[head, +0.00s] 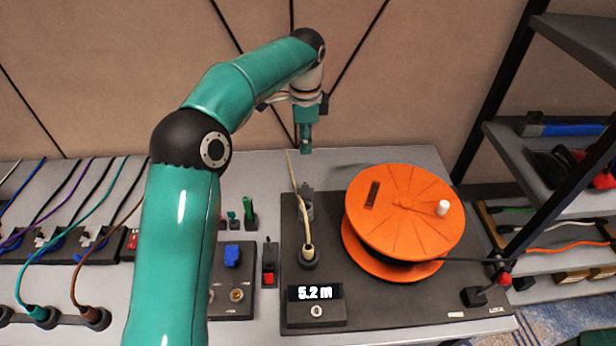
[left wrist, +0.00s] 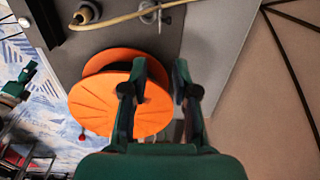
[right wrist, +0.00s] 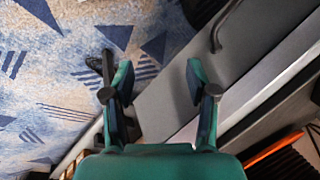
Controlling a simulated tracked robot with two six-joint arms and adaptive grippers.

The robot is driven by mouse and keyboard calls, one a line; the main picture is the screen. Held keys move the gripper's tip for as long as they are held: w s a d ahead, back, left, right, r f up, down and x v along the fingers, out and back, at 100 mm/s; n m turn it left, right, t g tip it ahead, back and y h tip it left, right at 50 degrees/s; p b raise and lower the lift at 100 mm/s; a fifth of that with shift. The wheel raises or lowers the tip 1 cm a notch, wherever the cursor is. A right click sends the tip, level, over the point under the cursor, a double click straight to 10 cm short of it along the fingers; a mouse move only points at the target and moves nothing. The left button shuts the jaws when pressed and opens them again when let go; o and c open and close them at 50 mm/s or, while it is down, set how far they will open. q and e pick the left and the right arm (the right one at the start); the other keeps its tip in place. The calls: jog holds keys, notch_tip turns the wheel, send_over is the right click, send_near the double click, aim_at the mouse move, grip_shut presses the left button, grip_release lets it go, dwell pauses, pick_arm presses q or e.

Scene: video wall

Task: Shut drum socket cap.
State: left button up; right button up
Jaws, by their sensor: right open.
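The orange drum (head: 405,215) stands on a dark base plate (head: 370,305); it also shows in the left wrist view (left wrist: 115,112). Left of it, a small grey fitting (head: 306,203) with an upright piece looks like the drum socket and its cap; it shows small at the top of the left wrist view (left wrist: 148,12). I cannot clearly tell how far the cap stands open. My left gripper (head: 305,150) hangs behind the fitting, fingers pointing down, and is open and empty in the left wrist view (left wrist: 159,70). My right gripper (right wrist: 159,75) is open and empty, away from the drum.
A cream cable runs past the fitting to a plug (head: 308,252) in a round holder. A display (head: 316,304) reads 5.2 m. A red-knobbed lever (head: 490,288) is at the right. Coloured cables and sockets lie left; a shelf rack (head: 560,130) stands right.

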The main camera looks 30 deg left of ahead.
aim_at(306, 184)
pick_arm(q)
jog(key=f, duration=0.5)
jog(key=f+p, duration=0.1)
jog(key=f, duration=0.4)
jog(key=w+f, duration=0.1)
jog(key=f, duration=0.4)
jog(key=shift+a+f, duration=0.35)
jog(key=shift+f, duration=0.05)
jog(key=shift+c, duration=0.4)
grip_shut()
jog(key=shift+d, duration=0.1)
